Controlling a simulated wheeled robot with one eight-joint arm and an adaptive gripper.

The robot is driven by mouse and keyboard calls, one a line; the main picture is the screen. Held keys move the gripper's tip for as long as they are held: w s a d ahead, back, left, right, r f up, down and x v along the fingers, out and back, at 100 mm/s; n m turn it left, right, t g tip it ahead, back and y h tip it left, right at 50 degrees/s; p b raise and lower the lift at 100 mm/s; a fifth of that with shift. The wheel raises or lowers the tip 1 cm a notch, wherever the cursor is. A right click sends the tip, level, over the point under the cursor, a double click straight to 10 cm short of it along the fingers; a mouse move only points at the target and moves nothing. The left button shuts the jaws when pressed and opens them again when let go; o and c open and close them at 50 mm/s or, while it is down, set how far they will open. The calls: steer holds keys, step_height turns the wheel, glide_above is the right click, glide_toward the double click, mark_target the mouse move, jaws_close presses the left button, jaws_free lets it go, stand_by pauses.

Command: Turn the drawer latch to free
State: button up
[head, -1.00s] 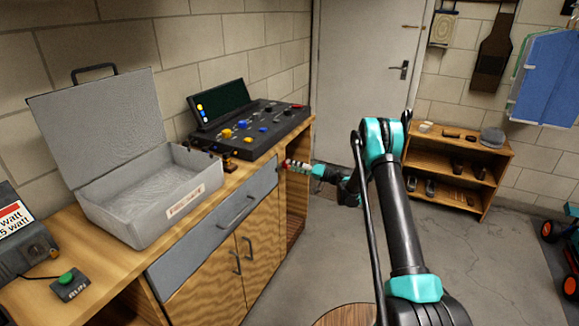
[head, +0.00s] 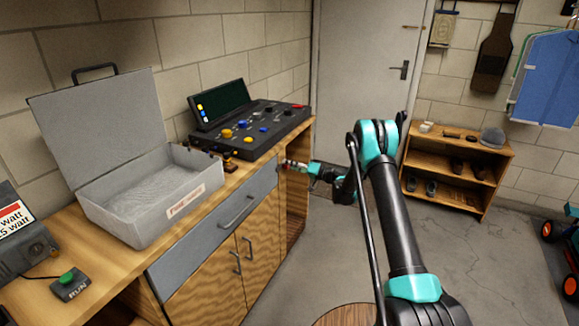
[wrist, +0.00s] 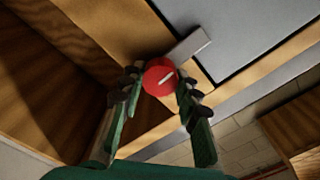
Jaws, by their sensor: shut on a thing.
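The drawer latch has a round red knob (wrist: 160,78) with a white line on its face. A flat grey bar (wrist: 190,47) runs from the knob up and to the right, and its end lies over the edge of the grey drawer front. My gripper (wrist: 159,82) is shut on the knob, one finger on each side. In the head view my gripper (head: 290,166) is at the far end of the cabinet, beside the grey drawer (head: 222,222), which looks closed. The latch is too small and covered there to read its angle.
A control console (head: 262,125) and an open grey case (head: 135,222) stand on the wooden bench above the drawer. Cabinet doors with handles are below it. A shoe shelf (head: 455,175) stands by the back wall. The floor between is open.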

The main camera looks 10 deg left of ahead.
steer(key=shift+m, duration=0.6)
steer(key=shift+f+m, duration=0.15)
steer(key=shift+m, duration=4)
steer(key=shift+f+m, duration=0.15)
steer(key=shift+m, duration=4)
steer(key=o, duration=1.1)
steer(key=shift+o, duration=0.2)
steer(key=shift+d, duration=0.15)
steer(key=v, duration=1.1)
steer(key=shift+s+d, duration=0.2)
steer(key=shift+d, duration=0.15)
